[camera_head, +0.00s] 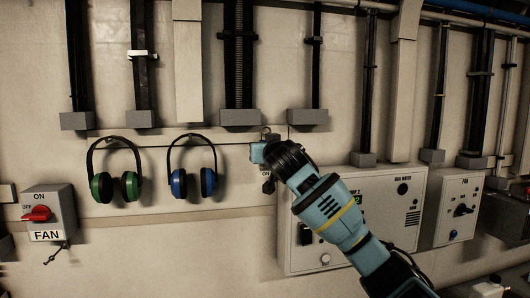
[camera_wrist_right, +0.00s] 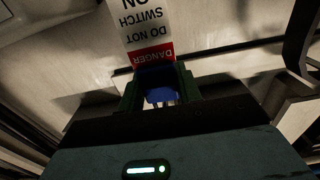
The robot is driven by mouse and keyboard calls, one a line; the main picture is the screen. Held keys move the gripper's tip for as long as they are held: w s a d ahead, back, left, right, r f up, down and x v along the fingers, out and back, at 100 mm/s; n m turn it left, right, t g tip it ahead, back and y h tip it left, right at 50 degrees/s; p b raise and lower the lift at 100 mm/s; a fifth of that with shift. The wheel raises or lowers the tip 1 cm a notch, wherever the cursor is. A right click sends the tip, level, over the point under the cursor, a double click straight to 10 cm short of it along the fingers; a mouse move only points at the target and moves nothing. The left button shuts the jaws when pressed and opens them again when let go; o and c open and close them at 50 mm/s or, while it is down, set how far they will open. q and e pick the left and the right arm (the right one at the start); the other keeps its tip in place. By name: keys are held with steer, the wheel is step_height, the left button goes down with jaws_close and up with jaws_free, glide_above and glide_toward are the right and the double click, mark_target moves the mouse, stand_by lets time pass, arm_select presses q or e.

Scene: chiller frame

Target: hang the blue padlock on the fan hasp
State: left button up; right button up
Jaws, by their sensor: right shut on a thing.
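The blue padlock (camera_wrist_right: 160,90) is held between the green fingers of my right gripper (camera_wrist_right: 160,98) in the right wrist view. A white and red danger tag (camera_wrist_right: 148,35) shows just beyond it, upside down. In the head view my right gripper (camera_head: 260,152) is at the wall, right of the blue ear defenders; I cannot make out the padlock clearly there. The FAN switch box (camera_head: 48,212) with a red knob is at the far left. A small dark piece that looks like a hasp (camera_head: 56,254) hangs below it. My left gripper is not in view.
Green ear defenders (camera_head: 115,185) and blue ear defenders (camera_head: 192,182) hang between the FAN switch box and my right gripper. A large panel (camera_head: 385,200) is behind my right arm, with a smaller box (camera_head: 458,208) to its right. Conduits run down the wall above.

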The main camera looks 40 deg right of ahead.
steer(key=v, duration=1.7)
steer(key=shift+s, duration=0.2)
steer(key=shift+w, duration=0.1)
stand_by(0.6)
